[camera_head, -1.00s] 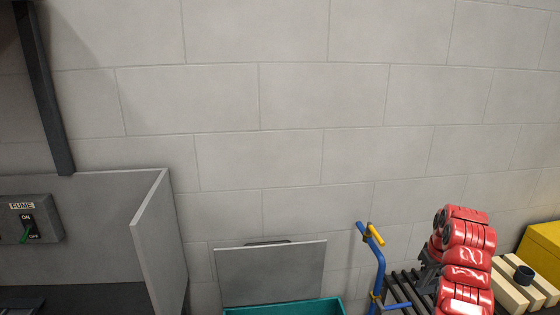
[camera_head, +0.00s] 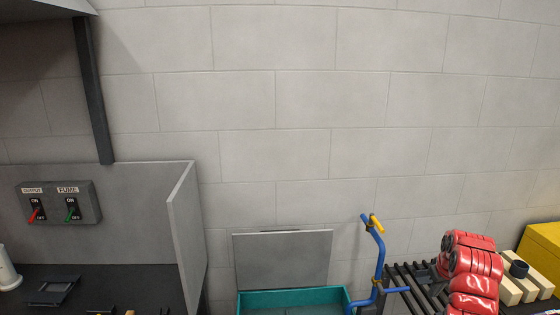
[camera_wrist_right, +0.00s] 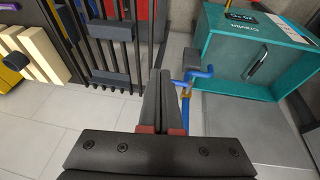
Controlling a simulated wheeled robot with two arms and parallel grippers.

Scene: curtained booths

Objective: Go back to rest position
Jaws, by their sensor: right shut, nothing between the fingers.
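My left gripper is not in view.
A blue bent bar (camera_head: 379,250) with a yellow grip stands beside the black slatted rack (camera_head: 410,285). An open teal box (camera_head: 285,298) is left of it. A dark counter (camera_head: 130,290) with a switch box (camera_head: 58,203) is at left. Wooden blocks (camera_head: 537,279) and a yellow case (camera_head: 541,244) are at right.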

